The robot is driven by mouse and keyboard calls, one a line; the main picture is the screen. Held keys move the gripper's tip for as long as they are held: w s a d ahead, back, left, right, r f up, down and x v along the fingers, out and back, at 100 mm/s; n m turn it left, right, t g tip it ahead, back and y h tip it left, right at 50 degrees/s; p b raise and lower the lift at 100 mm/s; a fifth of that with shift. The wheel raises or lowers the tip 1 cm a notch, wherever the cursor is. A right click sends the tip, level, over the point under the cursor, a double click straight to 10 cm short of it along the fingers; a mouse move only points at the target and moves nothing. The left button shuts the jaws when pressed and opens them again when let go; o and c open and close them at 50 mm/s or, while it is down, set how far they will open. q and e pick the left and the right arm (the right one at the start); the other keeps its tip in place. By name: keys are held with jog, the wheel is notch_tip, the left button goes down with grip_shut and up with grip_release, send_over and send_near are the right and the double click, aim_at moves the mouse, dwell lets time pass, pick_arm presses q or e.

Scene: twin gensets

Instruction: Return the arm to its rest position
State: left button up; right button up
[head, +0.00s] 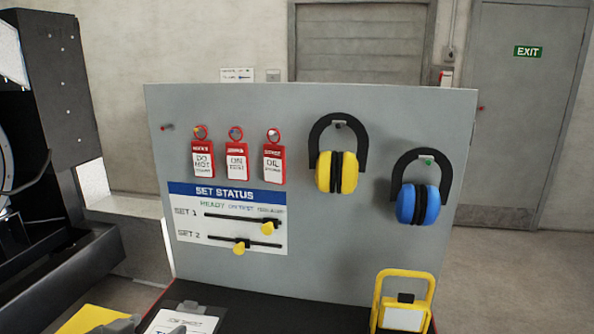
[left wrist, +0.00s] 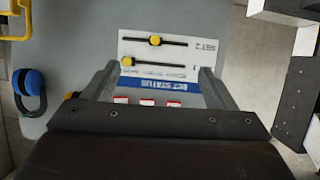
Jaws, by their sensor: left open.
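My left gripper (left wrist: 157,82) is open and empty, its two grey fingers spread apart in the left wrist view. It points toward the grey board (head: 330,240), apart from it as far as I can tell. In the head view only what seem to be its fingertips (head: 150,326) show at the bottom left edge, over the clipboard area. The set status panel (head: 230,218) on the board also shows upside down between the fingers in the left wrist view (left wrist: 150,61). My right gripper is in neither view.
Red tags (head: 237,162), yellow earmuffs (head: 337,172) and blue earmuffs (head: 418,204) hang on the board. A clipboard (head: 180,322), a yellow sheet (head: 88,318) and a yellow-framed stand (head: 404,300) are at its foot. Dark machinery (head: 62,90) stands at the left.

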pick_arm(q)
jog(key=s+a+f+n+g+y, duration=0.15)
jog(key=s+f+g, duration=0.35)
jog(key=s+f, duration=0.7)
jog(key=s+a+f+n+g+y, duration=0.1)
jog(key=s+a+f+g+y, duration=0.25)
jog(key=s+f, duration=0.8)
jog(key=s+a+f+g+b, duration=0.1)
jog(key=s+f+g, duration=0.15)
jog(key=f, duration=2.35)
jog(key=s+d+f+h, duration=0.1)
jog(key=s+f, duration=1.3)
jog(key=s, duration=0.1)
jog(key=shift+f+g+b, duration=0.35)
jog(key=shift+g, duration=0.05)
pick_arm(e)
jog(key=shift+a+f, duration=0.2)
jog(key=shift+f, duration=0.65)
